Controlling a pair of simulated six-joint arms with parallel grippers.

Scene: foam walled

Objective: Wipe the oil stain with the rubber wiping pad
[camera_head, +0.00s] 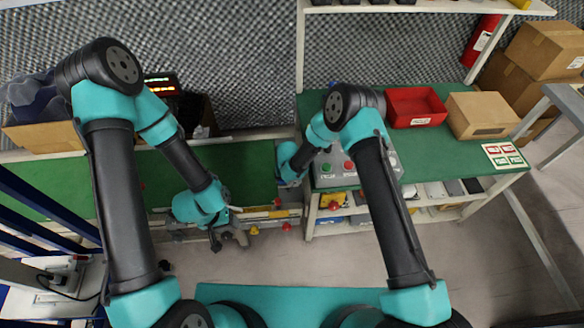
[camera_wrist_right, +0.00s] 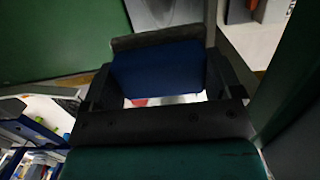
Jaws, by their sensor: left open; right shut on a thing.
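The rubber wiping pad (camera_wrist_right: 157,72) shows in the right wrist view as a blue block with a dark grey strip along its far edge. My right gripper (camera_wrist_right: 162,86) is shut on it, with one finger at each side. In the head view my right wrist is by the left edge of the green workbench, and the pad cannot be made out there. My left gripper (camera_head: 230,238) is open and empty, low in front of the green conveyor's near rail. I cannot make out an oil stain in either view.
The green workbench (camera_head: 432,150) carries a red bin (camera_head: 415,107), a cardboard box (camera_head: 481,115) and a control box (camera_head: 335,170) with buttons. The green conveyor (camera_head: 240,160) runs to the left of it. More boxes (camera_head: 545,50) stand at the right.

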